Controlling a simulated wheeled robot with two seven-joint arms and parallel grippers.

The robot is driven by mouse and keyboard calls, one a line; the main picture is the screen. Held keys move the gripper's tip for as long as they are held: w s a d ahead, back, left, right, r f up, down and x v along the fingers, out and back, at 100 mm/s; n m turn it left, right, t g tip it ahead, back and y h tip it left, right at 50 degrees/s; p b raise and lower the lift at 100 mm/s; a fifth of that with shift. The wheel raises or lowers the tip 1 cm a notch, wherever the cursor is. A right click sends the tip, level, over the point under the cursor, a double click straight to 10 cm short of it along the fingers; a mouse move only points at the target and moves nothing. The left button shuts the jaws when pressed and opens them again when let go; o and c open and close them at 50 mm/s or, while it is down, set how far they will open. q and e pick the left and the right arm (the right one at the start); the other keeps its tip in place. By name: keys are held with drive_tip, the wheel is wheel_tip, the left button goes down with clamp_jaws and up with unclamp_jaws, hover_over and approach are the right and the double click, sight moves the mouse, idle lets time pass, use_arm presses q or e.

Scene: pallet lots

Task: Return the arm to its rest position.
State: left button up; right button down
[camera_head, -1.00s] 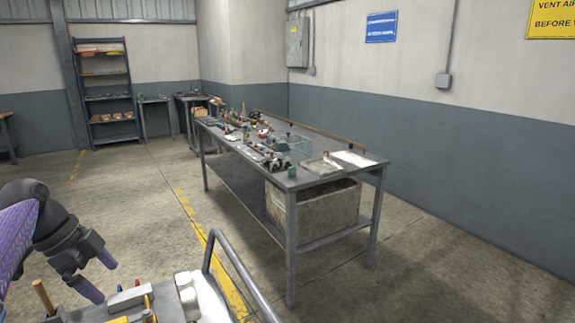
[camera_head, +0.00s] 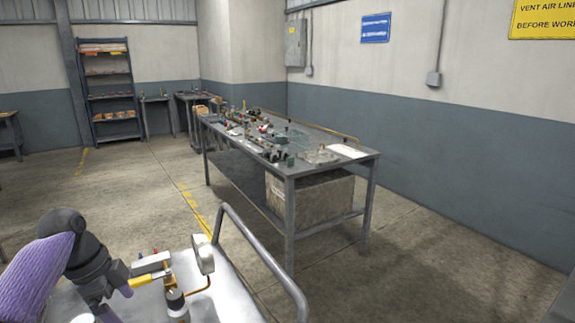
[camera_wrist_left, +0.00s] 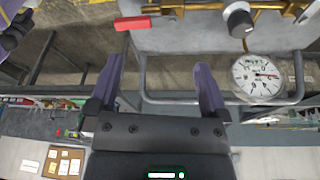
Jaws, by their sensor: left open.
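My left gripper (camera_head: 115,292) is low at the left in the head view, over or beside the near end of a metal cart (camera_head: 235,300). Its two purple fingers are apart, and the left wrist view (camera_wrist_left: 160,80) shows nothing between them. My left arm, in a purple sleeve, reaches in from the left edge and is bent at a black joint. My right gripper does not show.
A cart rail (camera_head: 262,255) curves to the right. A long workbench (camera_head: 290,172) with tools stands beyond; floor lies open between.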

use_arm(q)
drive_tip(key=s+d+f+n+y, duration=0.1)
drive_tip(key=s+d+f, duration=0.45)
drive_tip(key=f, duration=0.25)
drive_tip(key=s+d+f+n+y, duration=0.1)
drive_tip(key=s+d+f+n, duration=0.1)
drive_tip(key=s+d+f, duration=0.4)
drive_tip(key=s+d+n+t+y, duration=0.1)
drive_tip(key=s+d+n+t, duration=0.15)
drive_tip(key=s+n, duration=1.05)
drive_tip(key=s+f+m+g+p, duration=0.25)
drive_tip(key=s+f+m, duration=0.2)
drive_tip(key=f, duration=1.05)
drive_tip(key=s+a+f+p, duration=0.1)
drive_tip(key=s+f, duration=0.3)
drive_tip(key=s, duration=0.2)
drive_tip(key=s+a+f+p, duration=0.1)
drive_tip(key=s+f, duration=0.2)
drive_tip(key=s, duration=0.4)
drive_tip(key=shift+s+a+f+p, duration=0.25)
drive_tip(key=shift+s+f+p, duration=0.05)
drive_tip(key=shift+f+p, duration=0.1)
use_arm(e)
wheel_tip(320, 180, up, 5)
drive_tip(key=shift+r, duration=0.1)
